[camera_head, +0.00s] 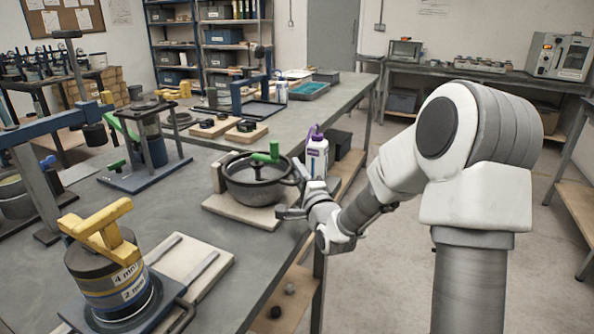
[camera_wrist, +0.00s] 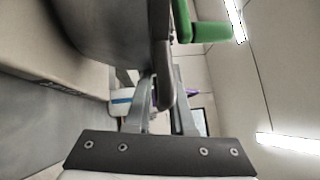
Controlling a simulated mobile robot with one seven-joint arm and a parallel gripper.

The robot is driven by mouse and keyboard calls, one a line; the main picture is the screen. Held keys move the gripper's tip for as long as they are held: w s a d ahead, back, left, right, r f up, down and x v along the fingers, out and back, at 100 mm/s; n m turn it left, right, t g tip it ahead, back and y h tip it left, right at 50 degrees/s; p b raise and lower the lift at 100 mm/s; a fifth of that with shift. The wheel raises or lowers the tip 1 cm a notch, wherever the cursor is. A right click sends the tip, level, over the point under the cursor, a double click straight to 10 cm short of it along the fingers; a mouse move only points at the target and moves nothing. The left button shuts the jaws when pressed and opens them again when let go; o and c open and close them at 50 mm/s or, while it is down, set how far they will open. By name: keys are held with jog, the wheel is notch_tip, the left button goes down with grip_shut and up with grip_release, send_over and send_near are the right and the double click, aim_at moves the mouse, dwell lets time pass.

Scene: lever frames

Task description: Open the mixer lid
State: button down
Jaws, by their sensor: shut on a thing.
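The mixer is a dark round pot (camera_head: 258,188) on a light board, with a dark lid or top part and a green handle (camera_head: 266,157) above it. In the wrist view the pot's dark body (camera_wrist: 110,35) fills the upper left, and the green handle (camera_wrist: 205,32) shows at the top. My gripper (camera_head: 291,203) is at the pot's right side. In the wrist view my gripper (camera_wrist: 163,90) is shut on a dark side handle (camera_wrist: 161,50) of the mixer. The lid looks closed. The exact contact is partly hidden.
A white bottle with a purple cap (camera_head: 317,153) stands just behind my gripper. A yellow-handled canister (camera_head: 112,270) stands at the front left, and a green-handled stand (camera_head: 147,150) at the left. The bench edge runs beneath my wrist. Open floor lies to the right.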

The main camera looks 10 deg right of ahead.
jog(key=shift+r, duration=0.4)
dwell(0.3)
